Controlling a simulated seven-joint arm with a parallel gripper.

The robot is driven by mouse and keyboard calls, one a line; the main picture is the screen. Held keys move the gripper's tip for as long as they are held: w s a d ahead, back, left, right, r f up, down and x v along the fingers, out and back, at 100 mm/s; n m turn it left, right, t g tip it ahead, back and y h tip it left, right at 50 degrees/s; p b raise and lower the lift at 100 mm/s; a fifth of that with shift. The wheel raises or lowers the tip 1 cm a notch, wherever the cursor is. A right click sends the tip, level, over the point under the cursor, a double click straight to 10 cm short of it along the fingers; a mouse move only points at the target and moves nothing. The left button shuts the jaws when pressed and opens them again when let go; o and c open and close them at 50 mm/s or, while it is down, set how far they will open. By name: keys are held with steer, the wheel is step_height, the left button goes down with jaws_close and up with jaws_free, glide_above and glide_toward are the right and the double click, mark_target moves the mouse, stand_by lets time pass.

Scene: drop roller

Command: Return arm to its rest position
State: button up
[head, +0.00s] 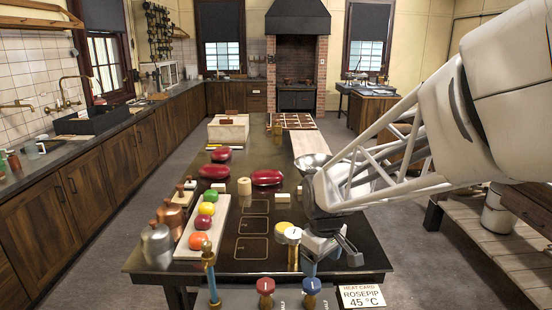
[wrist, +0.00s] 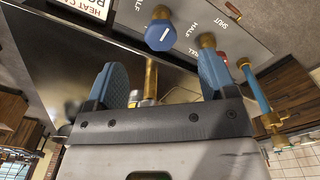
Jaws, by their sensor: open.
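My gripper (head: 330,258) is over the near right part of the dark table (head: 225,262), at the end of my white arm, which reaches in from the right. In the wrist view its two blue-padded fingers (wrist: 160,78) are spread apart with no object seen clamped between them. A brass post (wrist: 150,78) shows beyond the gap between the fingers. In the head view a brass post with a pale round top (head: 293,236) stands just left of my gripper. I cannot tell whether they touch.
A front panel carries a red knob (head: 265,286), a blue knob (head: 312,286), a brass valve (head: 208,255) and a heat card (head: 361,297). A tray of coloured balls (head: 195,246), metal bottles (head: 156,243) and dark red oval pieces (head: 266,177) stand further left and back.

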steer(key=s+d+r+m, duration=0.2)
steer(key=s, duration=0.5)
steer(key=s+d+r+m+t, duration=0.1)
steer(key=s+d+r+m, duration=0.1)
steer(key=s, duration=0.5)
steer(key=s+d+r+m+t, duration=0.1)
steer(key=s+d+r+m, duration=0.2)
steer(key=s, duration=0.3)
steer(key=shift+s+r+m, duration=0.2)
steer(key=shift+s+m, duration=0.2)
steer(key=shift+m, duration=0.1)
